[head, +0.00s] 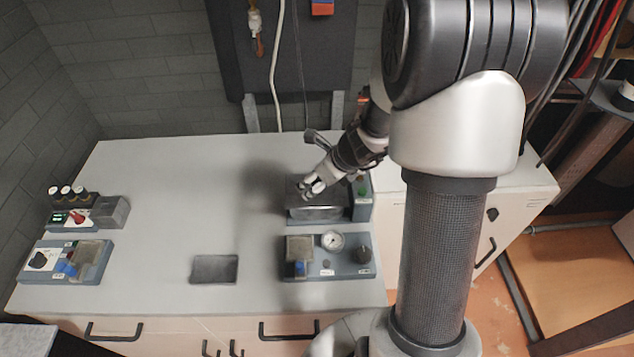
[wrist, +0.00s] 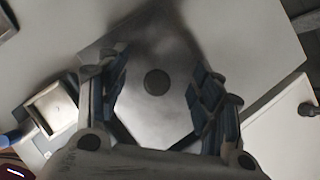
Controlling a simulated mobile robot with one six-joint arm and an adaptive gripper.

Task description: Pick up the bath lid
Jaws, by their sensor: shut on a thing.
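The bath lid (wrist: 155,115) is a grey metallic plate with a dark round spot at its middle in the wrist view. In the head view the lid (head: 335,196) shows as the dark top at the bath, partly hidden by my gripper. The bath (head: 318,214) is a silver-fronted box on a blue-grey unit at the right of the bench. My gripper (head: 312,187) reaches down over it from the upper right. In the wrist view my gripper (wrist: 160,92) has a finger on either side of the lid and is shut on it. I cannot tell whether the lid is clear of the bath.
A unit with a gauge (head: 332,240) stands just in front of the bath. Two more units (head: 65,262) stand at the bench's left end. A grey rectangular piece (head: 214,268) lies near the front edge. The middle of the bench (head: 190,200) is clear.

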